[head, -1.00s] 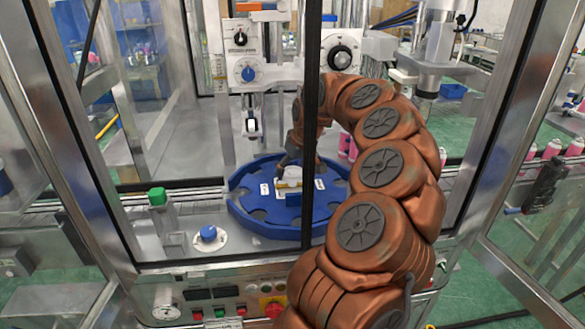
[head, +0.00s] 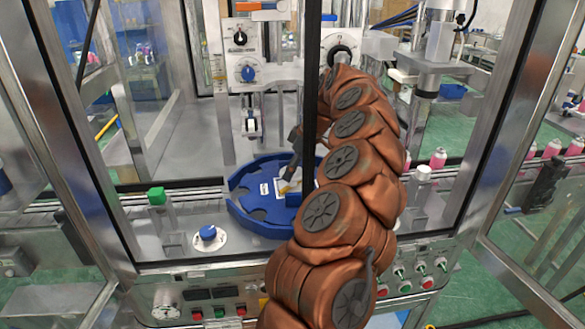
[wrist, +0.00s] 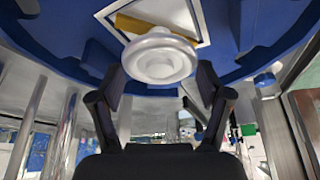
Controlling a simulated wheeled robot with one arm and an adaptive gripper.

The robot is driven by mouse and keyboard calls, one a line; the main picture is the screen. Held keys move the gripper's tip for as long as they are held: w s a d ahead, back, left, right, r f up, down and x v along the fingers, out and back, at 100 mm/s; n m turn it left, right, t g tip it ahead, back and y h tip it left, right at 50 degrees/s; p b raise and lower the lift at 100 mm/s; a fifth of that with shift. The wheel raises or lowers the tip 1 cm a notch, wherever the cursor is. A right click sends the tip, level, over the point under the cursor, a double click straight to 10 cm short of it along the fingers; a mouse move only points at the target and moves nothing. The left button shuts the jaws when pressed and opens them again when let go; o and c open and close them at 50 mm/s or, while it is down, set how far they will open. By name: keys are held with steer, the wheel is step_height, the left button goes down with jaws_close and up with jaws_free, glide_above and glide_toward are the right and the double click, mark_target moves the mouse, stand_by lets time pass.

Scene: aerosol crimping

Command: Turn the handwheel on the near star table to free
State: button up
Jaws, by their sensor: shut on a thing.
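The near star table is a blue notched disc (head: 250,207) inside the machine frame, partly behind my arm and a dark upright. Its white round handwheel (wrist: 160,58) shows large in the wrist view, in front of a white square plate with a yellow strip (wrist: 150,28). My gripper (wrist: 162,80) has one dark finger on each side of the handwheel and is shut on it. In the head view my gripper (head: 291,172) reaches down at the disc's middle; the handwheel is small and mostly hidden there. The wheel's exact angle cannot be read.
A dark vertical frame bar (head: 310,100) stands close to my arm. A blue knob (head: 208,233) and a green-topped post (head: 156,196) are left of the disc. Pink cans (head: 438,158) stand on the right. A control panel (head: 215,298) runs along the front.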

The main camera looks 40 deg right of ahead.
steer(key=shift+n, duration=0.5)
steer(key=o, duration=1.1)
steer(key=shift+w+v, duration=0.2)
steer(key=shift+v, duration=5.7)
steer(key=shift+d, duration=0.15)
